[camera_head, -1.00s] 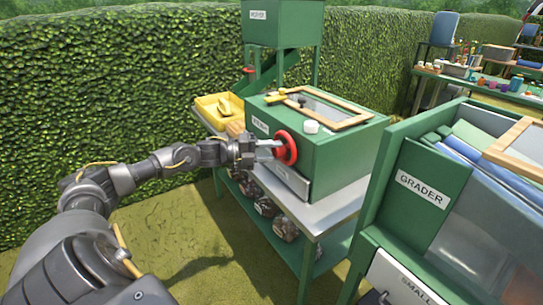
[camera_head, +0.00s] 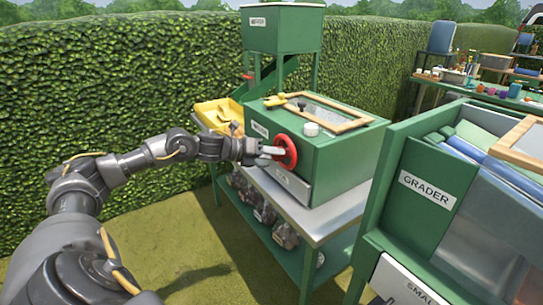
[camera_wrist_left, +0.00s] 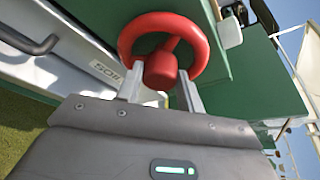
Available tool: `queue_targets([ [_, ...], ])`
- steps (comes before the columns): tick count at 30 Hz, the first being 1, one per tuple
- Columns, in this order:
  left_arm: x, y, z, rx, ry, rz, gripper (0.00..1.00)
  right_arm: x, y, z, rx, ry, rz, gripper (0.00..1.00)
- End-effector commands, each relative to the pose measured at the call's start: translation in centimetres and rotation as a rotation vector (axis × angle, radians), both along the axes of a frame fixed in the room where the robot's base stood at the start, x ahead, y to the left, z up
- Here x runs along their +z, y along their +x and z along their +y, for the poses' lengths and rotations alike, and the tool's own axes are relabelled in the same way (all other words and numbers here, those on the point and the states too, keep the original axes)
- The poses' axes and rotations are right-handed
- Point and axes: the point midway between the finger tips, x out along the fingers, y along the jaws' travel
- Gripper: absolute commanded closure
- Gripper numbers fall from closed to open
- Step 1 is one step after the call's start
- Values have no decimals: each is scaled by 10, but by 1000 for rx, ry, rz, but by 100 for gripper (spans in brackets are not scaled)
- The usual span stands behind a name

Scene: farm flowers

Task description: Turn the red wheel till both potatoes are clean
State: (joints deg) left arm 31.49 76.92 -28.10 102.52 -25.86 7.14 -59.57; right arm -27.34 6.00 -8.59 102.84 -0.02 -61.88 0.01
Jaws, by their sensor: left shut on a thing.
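The red wheel (camera_head: 285,152) is on the left face of a green box-shaped machine (camera_head: 338,163) with a wood-framed clear lid. My left gripper (camera_head: 271,151) reaches it from the left. In the left wrist view the wheel (camera_wrist_left: 163,24) shows a round rim and a thick hub. The two metal fingers of my left gripper (camera_wrist_left: 160,95) stand on either side of the hub and are shut on the wheel. The potatoes cannot be made out through the lid. My right gripper is not in view.
A green hopper (camera_head: 283,30) stands at the back. The green grader (camera_head: 425,190) stands close on the right. Dark sacks (camera_head: 285,236) lie on the lower shelf. Open grass lies at the lower left.

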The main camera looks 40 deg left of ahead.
Motion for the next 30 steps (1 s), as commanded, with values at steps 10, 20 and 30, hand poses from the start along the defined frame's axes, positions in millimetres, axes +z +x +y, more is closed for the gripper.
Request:
queue_targets([
  [10,-2,-1,0,-1,35,-6,86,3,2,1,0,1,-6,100],
  [20,-2,-1,0,0,35,-5,54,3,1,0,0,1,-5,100],
  [30,-1,0,0,0,34,-9,41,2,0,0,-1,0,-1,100],
])
